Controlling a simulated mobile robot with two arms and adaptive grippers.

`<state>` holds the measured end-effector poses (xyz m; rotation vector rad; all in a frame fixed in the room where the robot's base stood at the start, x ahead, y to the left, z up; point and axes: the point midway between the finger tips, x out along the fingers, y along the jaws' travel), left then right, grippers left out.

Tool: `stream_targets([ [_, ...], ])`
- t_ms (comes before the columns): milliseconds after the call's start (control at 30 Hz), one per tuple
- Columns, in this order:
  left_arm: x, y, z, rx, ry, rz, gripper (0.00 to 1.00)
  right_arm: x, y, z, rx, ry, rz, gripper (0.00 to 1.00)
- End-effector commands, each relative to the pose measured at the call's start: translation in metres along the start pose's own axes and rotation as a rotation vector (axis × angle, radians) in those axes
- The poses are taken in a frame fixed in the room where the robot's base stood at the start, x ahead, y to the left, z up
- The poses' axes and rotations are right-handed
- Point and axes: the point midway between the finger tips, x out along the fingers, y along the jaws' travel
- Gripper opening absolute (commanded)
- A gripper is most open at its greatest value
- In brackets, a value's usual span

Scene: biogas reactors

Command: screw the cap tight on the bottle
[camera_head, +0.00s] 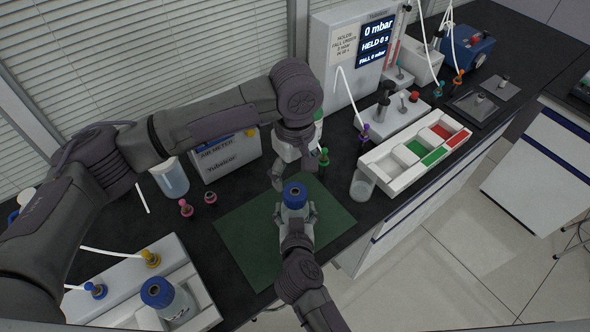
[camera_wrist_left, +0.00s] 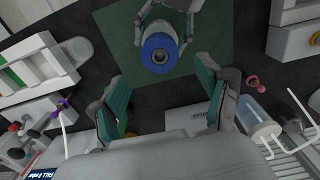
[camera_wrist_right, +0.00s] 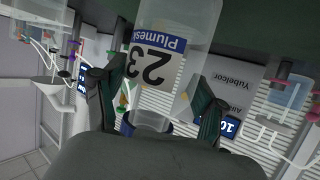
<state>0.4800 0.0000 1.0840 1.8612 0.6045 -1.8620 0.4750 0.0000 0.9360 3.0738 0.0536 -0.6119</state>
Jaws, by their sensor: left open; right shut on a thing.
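The bottle (camera_head: 293,209) stands over the green mat with a blue cap (camera_head: 295,191) on its mouth. The cap has a dark hole in its middle and shows from above in the left wrist view (camera_wrist_left: 160,48). Whether it is tight cannot be seen. My right gripper (camera_head: 296,212) is shut on the bottle's body from the near side. The right wrist view shows the bottle's label "23" (camera_wrist_right: 155,62) between its fingers. My left gripper (camera_wrist_left: 168,105) is open and empty, just beyond the cap and apart from it; in the head view it (camera_head: 290,172) hangs behind the bottle.
The green mat (camera_head: 240,232) is otherwise bare. A second blue-capped bottle (camera_head: 178,308) stands in a white rack at lower left. A white tray with green and red sections (camera_head: 390,184) and a clear beaker (camera_head: 362,186) are at right. A pressure display box (camera_head: 345,75) stands behind.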

Motion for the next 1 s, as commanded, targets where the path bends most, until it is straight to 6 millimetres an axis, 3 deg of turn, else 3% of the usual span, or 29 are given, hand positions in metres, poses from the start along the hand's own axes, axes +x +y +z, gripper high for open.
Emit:
stream_targets([
  [367,0.004,0.0,0.0,-0.002,-0.001,-0.001,0.77,0.0,0.001,0.001,0.0,-0.002,0.001,0.0],
  [800,0.065,0.0,0.0,-0.002,0.0,-0.002,0.77,0.0,0.001,0.001,0.0,-0.002,0.001,0.0],
  [1000,0.079,0.0,0.0,0.0,0.0,-0.001,0.77,0.0,0.001,0.001,0.0,-0.002,0.001,0.0],
])
